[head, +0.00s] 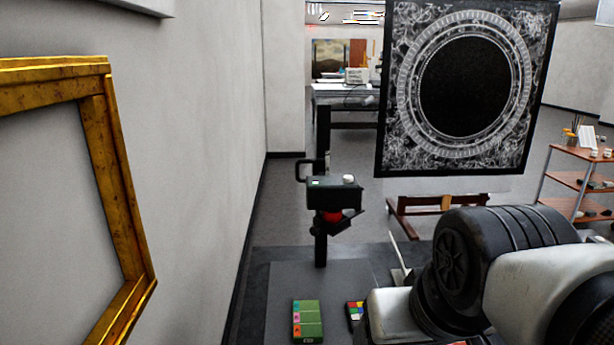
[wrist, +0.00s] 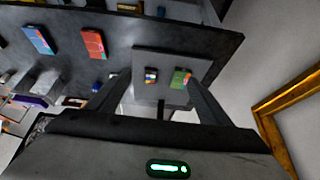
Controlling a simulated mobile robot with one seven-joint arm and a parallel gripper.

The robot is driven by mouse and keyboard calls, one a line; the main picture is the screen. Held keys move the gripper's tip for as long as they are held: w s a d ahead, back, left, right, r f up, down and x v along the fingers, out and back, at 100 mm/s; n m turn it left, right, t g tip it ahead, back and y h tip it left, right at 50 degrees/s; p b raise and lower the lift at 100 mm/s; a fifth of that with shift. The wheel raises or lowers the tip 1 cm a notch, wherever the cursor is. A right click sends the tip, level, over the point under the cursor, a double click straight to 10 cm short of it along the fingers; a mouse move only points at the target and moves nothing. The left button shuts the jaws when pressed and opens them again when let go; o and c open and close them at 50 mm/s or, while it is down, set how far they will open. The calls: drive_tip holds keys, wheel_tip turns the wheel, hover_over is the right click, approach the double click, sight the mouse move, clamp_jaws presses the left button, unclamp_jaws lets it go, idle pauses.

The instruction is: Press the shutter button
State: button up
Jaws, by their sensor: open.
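A dark box-shaped camera (head: 333,197) sits upright on a black post in the middle of the head view. A pale round button (head: 348,179) shows on its top right, and a small green-lit patch is on its top left. My gripper (head: 401,256) is to the right of the camera and lower in the picture, apart from it. In the wrist view my gripper (wrist: 160,80) has its two fingers spread with nothing held between them. I cannot make out the button in the wrist view.
A green box (head: 308,320) and a colour chart (head: 355,312) lie on a grey surface below the camera. A gold frame (head: 125,190) hangs on the left wall. A large dark ornate panel (head: 460,165) stands behind, with an orange shelf cart (head: 580,180) at right.

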clamp_jaws()
idle(0.3)
idle(1.4)
